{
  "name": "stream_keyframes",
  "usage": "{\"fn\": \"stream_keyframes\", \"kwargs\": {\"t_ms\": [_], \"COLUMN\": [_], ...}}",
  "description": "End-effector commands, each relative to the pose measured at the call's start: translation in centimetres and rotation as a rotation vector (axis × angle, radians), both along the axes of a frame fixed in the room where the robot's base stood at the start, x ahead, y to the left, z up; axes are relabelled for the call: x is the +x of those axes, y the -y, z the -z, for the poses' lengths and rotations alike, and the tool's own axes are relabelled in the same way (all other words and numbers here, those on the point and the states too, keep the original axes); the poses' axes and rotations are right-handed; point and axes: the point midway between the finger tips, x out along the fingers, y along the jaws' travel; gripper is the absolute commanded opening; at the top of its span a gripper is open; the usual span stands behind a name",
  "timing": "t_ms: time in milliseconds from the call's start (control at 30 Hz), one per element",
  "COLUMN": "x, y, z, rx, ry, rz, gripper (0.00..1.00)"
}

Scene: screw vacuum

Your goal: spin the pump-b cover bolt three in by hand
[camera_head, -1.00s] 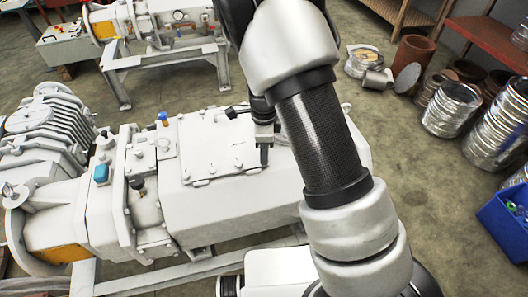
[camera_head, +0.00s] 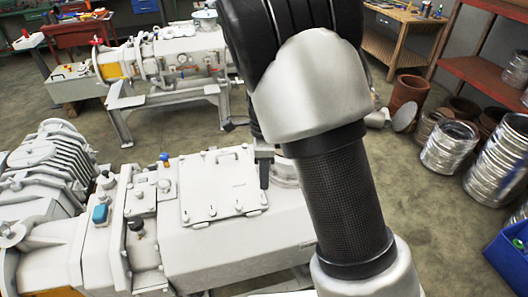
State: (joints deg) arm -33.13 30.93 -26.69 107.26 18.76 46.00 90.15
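A white pump (camera_head: 225,258) fills the lower left, with a flat rectangular cover (camera_head: 222,185) on top. Small bolt heads or fasteners show along the cover's near edge, one of them in its middle (camera_head: 213,211). No label shows, so I cannot tell which is bolt three or whether this is pump B. My gripper (camera_head: 264,178) points down at the cover's right edge, partly hidden behind my arm. Its fingertips are small and dark; I cannot tell whether they touch anything, hold a bolt or are open.
A second white pump (camera_head: 160,60) stands on a frame behind. Silver ducting rolls (camera_head: 450,147) and brown pots (camera_head: 408,92) stand on the floor at right, with a blue bin (camera_head: 508,255) at the right edge. Concrete floor is clear between the pumps and rolls.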

Motion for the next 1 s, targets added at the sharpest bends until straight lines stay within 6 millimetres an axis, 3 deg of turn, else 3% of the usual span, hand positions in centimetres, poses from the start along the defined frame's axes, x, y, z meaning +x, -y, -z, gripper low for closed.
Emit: {"fn": "stream_keyframes", "kwargs": {"t_ms": [33,200,400,1000], "x": [0.1,0.1,0.1,0.1], "y": [-0.1,0.0,0.0,0.0], "z": [-1.5,-5.0,-7.3,-7.8], "rx": [0.002,0.001,0.001,0.000], "ry": [0.006,0.005,0.003,0.002], "rz": [-0.002,-0.001,-0.001,0.000], "gripper": [0.35,0.35,0.35,0.35]}}
